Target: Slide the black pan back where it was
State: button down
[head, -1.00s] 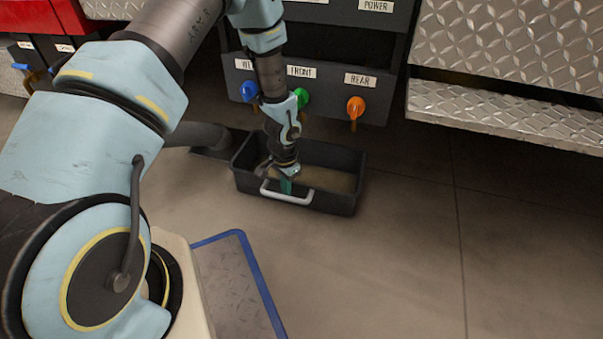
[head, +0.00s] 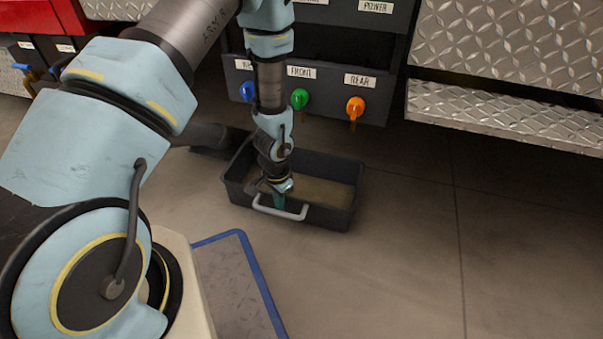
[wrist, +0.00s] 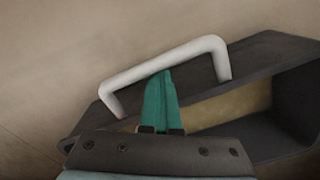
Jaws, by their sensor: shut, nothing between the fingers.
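The black pan (head: 335,218) is an open rectangular tray on the floor in front of the labelled valve panel, with brownish contents in its bottom. A pale grey handle (head: 280,208) is on its near wall. My gripper (head: 279,200) points down at the pan's near wall, on the pan side of the handle. In the wrist view its teal fingers (wrist: 160,98) are together and empty, with tips at the handle bar (wrist: 190,55). Whether they touch the bar I cannot tell. The black pan wall (wrist: 270,50) also shows there.
Blue (head: 248,91), green (head: 299,99) and orange (head: 355,106) valve handles hang above the pan's far side. A diamond-plate step (head: 500,118) is at right. A blue-edged mat (head: 240,285) lies nearer. The floor (head: 400,265) at right is clear.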

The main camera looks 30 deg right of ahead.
jog(key=s+a, duration=0.4)
jog(key=s, duration=0.1)
jog(key=shift+a, duration=0.35)
dwell(0.5)
jog(key=shift+w+d, duration=0.25)
jog(key=shift+d, duration=0.05)
jog(key=shift+w+d+p, duration=0.15)
jog(key=shift+p, duration=0.25)
notch_tip(320, 180, up, 10)
jog(key=p, duration=0.9)
dwell(0.4)
dwell(0.5)
